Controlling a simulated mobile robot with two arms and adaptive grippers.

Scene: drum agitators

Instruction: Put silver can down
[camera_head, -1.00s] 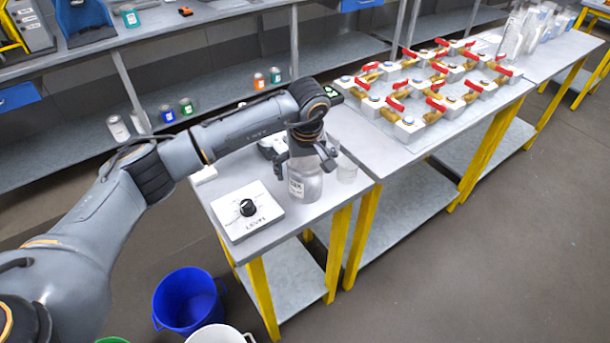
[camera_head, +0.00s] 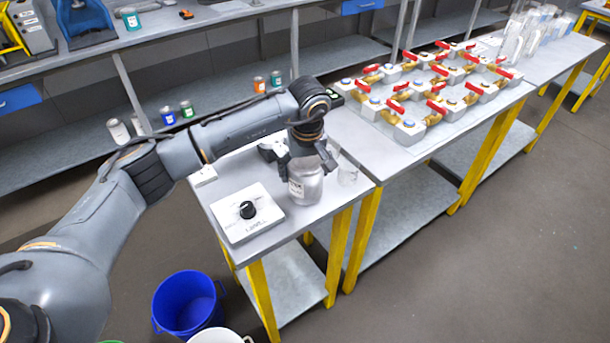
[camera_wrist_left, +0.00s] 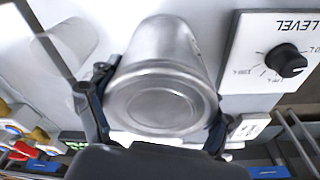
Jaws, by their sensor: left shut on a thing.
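The silver can (camera_head: 306,186) is upright at the near right part of the small table (camera_head: 285,243), with a white label on its side. My left gripper (camera_head: 307,160) is shut around its upper part from above. The wrist view shows the can (camera_wrist_left: 163,75) between the two fingers of my left gripper (camera_wrist_left: 158,118), its round end facing the camera. The can's base is at or very close to the tabletop; I cannot tell whether it touches. My right gripper is not in view.
A white level-dial panel (camera_head: 232,222) lies left of the can. A clear beaker (camera_head: 347,172) stands just to its right. Red-handled valves (camera_head: 430,88) fill the table behind on the right. A blue bucket (camera_head: 186,302) stands on the floor.

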